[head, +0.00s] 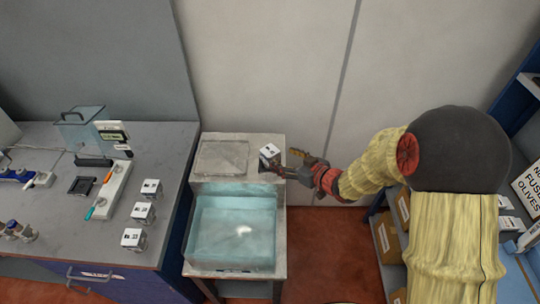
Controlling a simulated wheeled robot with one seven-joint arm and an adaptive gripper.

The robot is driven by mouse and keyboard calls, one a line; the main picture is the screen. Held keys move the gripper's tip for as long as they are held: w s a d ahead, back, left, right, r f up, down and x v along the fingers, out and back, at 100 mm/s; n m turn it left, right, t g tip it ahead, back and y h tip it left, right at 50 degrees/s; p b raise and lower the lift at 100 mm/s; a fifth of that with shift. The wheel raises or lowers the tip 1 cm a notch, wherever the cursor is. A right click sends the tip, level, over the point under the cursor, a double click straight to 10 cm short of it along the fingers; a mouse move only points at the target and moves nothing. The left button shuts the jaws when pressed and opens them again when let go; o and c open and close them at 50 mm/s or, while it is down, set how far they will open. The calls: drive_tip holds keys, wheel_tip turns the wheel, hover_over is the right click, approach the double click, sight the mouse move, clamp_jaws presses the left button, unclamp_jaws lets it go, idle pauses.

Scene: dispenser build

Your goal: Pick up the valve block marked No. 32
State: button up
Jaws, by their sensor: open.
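A small block (270,151) with a white, dark-marked top sits on the right end of the grey metal ledge behind the water basin. It looks tilted or turned. My gripper (281,162) reaches in from the right, open, with its fingertips close to this block; I cannot tell whether they touch it or straddle it. Three similar white-topped blocks stand on the grey bench at left: a rear one (151,187), a middle one (143,211) and a front one (133,238). The numbers on all the blocks are too small to read.
The basin (187,232) holds bluish water and stands in front of the ledge. A wall is close behind; shelves with boxes (388,240) stand at right.

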sight(270, 153)
drive_tip(key=shift+a+f, duration=0.25)
drive_tip(key=shift+a, duration=0.1)
drive_tip(key=shift+x, duration=0.9)
drive_tip(key=shift+b+x, duration=0.8)
drive_tip(key=shift+x, duration=2)
drive_tip(key=shift+c, duration=1.4)
drive_tip(key=shift+s, duration=0.1)
clamp_jaws()
